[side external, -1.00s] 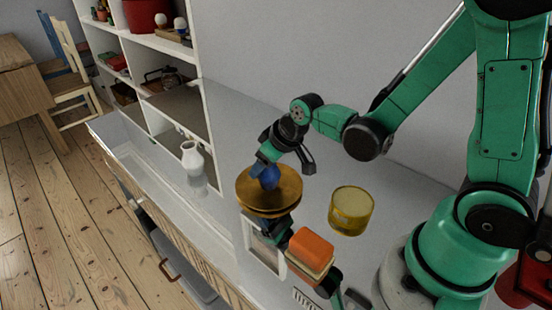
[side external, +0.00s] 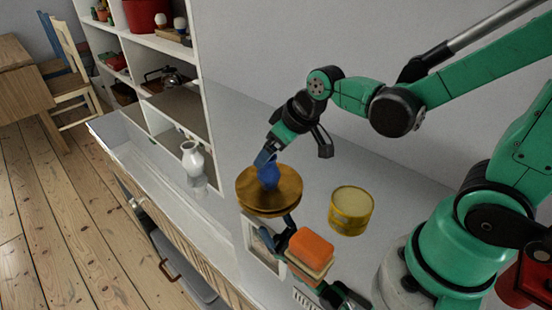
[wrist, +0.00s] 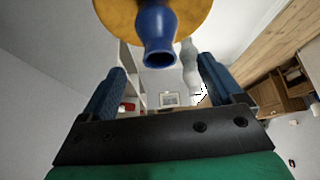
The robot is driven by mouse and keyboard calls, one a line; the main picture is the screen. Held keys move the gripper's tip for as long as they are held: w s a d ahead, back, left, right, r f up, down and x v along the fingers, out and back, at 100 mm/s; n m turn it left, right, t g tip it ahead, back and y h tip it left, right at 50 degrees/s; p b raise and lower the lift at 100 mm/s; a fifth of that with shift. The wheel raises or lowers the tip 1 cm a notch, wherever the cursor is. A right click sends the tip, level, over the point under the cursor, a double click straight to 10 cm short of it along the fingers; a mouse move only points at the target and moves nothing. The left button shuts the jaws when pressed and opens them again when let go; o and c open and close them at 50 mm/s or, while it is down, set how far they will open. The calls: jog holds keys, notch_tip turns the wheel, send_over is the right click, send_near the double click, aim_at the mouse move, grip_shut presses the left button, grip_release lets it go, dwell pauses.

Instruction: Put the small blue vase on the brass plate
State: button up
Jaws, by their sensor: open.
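The small blue vase (side external: 268,174) stands on the brass plate (side external: 283,200) in the side external view. In the wrist view the blue vase (wrist: 157,36) shows with its dark mouth toward the camera, and part of the brass plate (wrist: 196,16) is behind it. My gripper (side external: 264,158) is at the top of the vase in the side external view. In the wrist view my gripper (wrist: 160,80) has its two blue fingers spread wide, with nothing between their tips. The vase lies beyond the fingers at the top of the picture.
A white vase (side external: 192,158) stands to the left on the counter (side external: 225,225). A yellow tin (side external: 351,210) stands right of the plate. An orange block (side external: 311,247) lies on a stack in front. White shelves (side external: 170,60) rise behind on the left.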

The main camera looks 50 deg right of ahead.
jog(key=s+r+m+t, duration=0.1)
jog(key=s+r, duration=0.4)
jog(key=shift+s+m+h, duration=0.15)
jog(key=shift+m+h, duration=0.15)
jog(key=shift+h, duration=0.1)
dwell(1.4)
